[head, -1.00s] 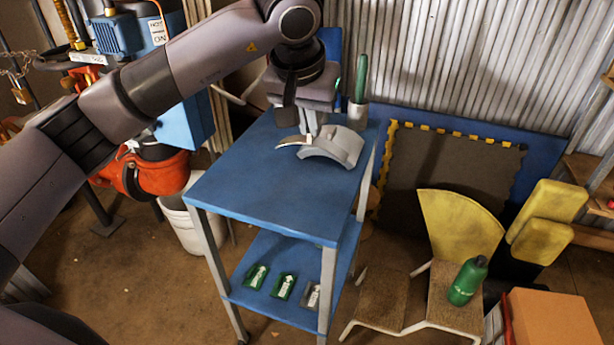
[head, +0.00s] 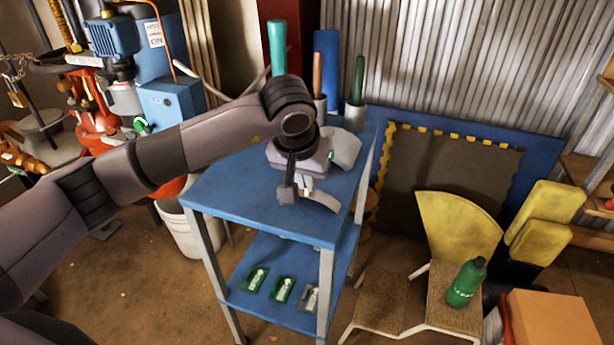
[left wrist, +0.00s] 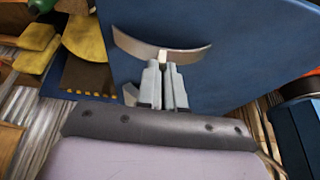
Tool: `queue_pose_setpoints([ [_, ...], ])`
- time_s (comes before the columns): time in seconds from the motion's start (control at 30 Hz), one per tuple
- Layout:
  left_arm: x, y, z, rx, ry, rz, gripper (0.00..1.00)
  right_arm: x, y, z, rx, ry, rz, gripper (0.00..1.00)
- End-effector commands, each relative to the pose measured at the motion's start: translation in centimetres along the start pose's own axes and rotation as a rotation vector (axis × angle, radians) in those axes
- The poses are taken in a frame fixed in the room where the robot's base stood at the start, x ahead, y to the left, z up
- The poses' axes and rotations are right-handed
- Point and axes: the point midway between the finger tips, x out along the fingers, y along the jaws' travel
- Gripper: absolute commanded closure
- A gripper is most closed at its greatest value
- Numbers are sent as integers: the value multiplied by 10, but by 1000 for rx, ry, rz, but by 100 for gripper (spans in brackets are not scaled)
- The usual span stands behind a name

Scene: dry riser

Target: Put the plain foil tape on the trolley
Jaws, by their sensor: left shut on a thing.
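The blue trolley (head: 235,195) stands in the middle of the head view, with a flat top and a lower shelf. My left gripper (head: 303,193) is over its top, pointing down. In the left wrist view its fingers (left wrist: 165,62) are shut on a curved silver-grey strip (left wrist: 135,46), gripped near its middle. The strip also shows in the head view (head: 325,201), partly behind the gripper. I cannot tell whether it touches the top, or whether it is the plain foil tape. A grey curved piece (head: 345,148) lies farther back on the top. My right gripper is not in view.
Pots with upright handles (head: 356,112) stand at the trolley's back edge. Two green packets (head: 256,279) and a grey one (head: 311,297) lie on the lower shelf. A white bucket (head: 188,235) is at left; a chair with a green bottle (head: 466,283) is at right.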

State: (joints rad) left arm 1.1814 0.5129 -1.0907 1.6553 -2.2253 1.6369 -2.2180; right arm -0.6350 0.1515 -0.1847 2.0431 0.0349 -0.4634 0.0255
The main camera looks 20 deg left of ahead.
Motion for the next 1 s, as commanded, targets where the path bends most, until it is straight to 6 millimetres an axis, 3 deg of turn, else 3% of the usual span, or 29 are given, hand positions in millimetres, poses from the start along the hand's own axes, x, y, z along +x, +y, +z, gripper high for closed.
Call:
queue_pose_setpoints([
  [0.07,2,0,1,0,0,0,100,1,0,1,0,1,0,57],
  [0.17,1,0,0,0,-1,0,68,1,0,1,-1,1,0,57],
  [0.57,-5,0,-1,0,1,0,68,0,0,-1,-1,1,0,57],
  [1.0,-92,0,-2,1,4,1,68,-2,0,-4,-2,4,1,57],
])
